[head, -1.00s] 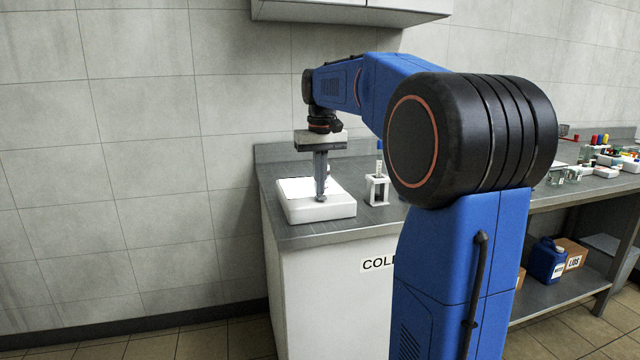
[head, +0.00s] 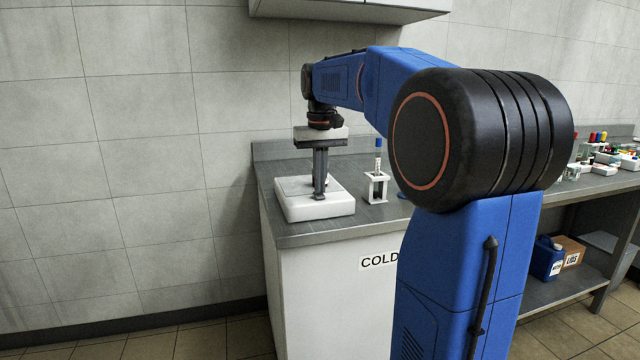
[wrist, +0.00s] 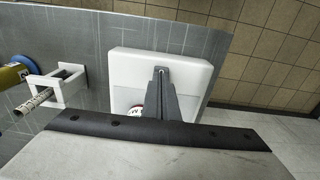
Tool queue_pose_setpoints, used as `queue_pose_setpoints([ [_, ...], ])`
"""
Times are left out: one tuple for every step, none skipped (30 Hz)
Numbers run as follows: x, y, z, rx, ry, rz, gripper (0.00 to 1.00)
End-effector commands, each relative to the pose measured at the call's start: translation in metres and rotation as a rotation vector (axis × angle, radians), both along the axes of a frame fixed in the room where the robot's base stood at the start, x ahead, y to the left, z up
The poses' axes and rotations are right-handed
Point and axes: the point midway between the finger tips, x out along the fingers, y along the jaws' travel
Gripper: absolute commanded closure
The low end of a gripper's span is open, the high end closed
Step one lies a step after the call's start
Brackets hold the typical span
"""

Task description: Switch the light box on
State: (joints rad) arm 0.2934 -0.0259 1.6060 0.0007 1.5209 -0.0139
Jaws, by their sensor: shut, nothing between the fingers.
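The light box (head: 310,212) is a low white box on the left end of the grey counter. Its top panel (head: 292,185) looks dull grey now. In the wrist view the box (wrist: 125,65) lies below my gripper, with a small round red-and-white part (wrist: 136,110) half hidden beside the fingers. My gripper (head: 319,196) points straight down over the box, fingers together and empty. Its fingertips (wrist: 161,71) appear at or just above the box's top near one edge; I cannot tell whether they touch.
A white stand (head: 376,188) holding a blue-capped tube (head: 378,152) is just right of the box. A wall cabinet (head: 350,8) hangs above. Several small items (head: 605,155) crowd the bench at right. The counter's front edge (head: 320,236) is close to the box.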

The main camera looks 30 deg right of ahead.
Motion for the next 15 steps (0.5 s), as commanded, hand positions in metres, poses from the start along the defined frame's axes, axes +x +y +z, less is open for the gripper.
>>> queue_pose_setpoints([
  [-0.001, 0.001, 0.009, -0.002, -0.006, 0.001, 1.0],
  [-0.002, 0.002, 0.014, -0.002, -0.008, 0.001, 1.0],
  [-0.003, 0.003, 0.022, -0.003, -0.009, 0.001, 1.0],
  [-0.004, 0.004, 0.028, -0.003, -0.011, 0.002, 1.0],
  [-0.006, 0.006, 0.034, -0.003, -0.012, 0.002, 1.0],
  [-0.006, 0.006, 0.042, -0.003, -0.012, 0.002, 1.0],
  [-0.006, 0.005, 0.048, -0.004, -0.012, 0.002, 1.0],
  [-0.006, 0.005, 0.054, -0.004, -0.012, 0.001, 1.0],
  [-0.007, 0.006, 0.062, -0.004, -0.013, 0.001, 1.0],
  [-0.007, 0.006, 0.069, -0.004, -0.013, 0.001, 1.0],
  [-0.007, 0.006, 0.075, -0.004, -0.013, 0.001, 1.0],
  [-0.008, 0.006, 0.083, -0.004, -0.014, 0.001, 1.0],
  [-0.008, 0.006, 0.088, -0.004, -0.014, 0.001, 1.0],
  [-0.008, 0.006, 0.094, -0.004, -0.015, 0.001, 1.0],
  [-0.009, 0.006, 0.101, -0.004, -0.014, 0.001, 1.0],
])
